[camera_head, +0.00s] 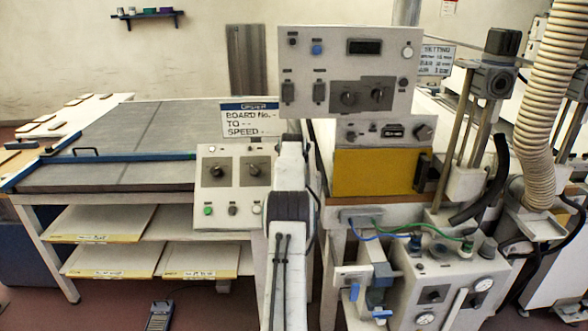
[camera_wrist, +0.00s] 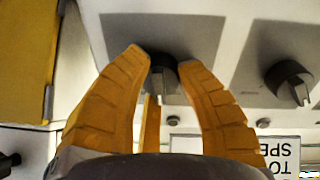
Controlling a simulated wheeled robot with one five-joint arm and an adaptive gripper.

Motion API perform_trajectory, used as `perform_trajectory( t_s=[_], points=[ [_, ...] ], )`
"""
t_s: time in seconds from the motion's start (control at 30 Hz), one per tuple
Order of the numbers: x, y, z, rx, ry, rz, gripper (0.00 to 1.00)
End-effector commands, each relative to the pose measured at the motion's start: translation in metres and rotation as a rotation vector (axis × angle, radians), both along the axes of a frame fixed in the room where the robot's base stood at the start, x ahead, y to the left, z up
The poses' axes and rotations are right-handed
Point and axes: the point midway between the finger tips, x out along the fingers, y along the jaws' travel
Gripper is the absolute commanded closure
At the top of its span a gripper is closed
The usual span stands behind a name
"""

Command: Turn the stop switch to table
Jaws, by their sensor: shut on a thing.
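The fingers hide part of the switch. A second dark switch (camera_wrist: 290,80) stands free to the right, its bar tilted. In the head view the small control panel (camera_head: 204,194) carries dark rotary switches on grey plates. My arm stands in front of the panel's right edge and hides my fingers. I cannot tell from the head view which way the held switch points.
A white sign (camera_head: 250,117) stands above the panel and shows upside down in the wrist view (camera_wrist: 282,152). A yellow box front (camera_head: 372,172) is right of my arm, below a larger panel (camera_head: 348,45). A grey worktable (camera_head: 120,140) extends left. Hoses and gauges crowd the right.

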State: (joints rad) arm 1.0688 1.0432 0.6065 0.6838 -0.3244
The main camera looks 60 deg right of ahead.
Motion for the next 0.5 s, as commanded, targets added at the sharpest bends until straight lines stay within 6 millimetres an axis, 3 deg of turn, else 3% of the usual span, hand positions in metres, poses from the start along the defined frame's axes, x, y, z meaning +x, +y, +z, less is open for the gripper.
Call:
perform_trajectory(
  t_s=[0.2,0.5],
  points=[
    [0.0026,0.0004,0.008,-0.071,0.1,0.118,1.0],
    [0.0041,0.0009,0.0037,-0.148,0.215,0.247,1.0]
  ],
)
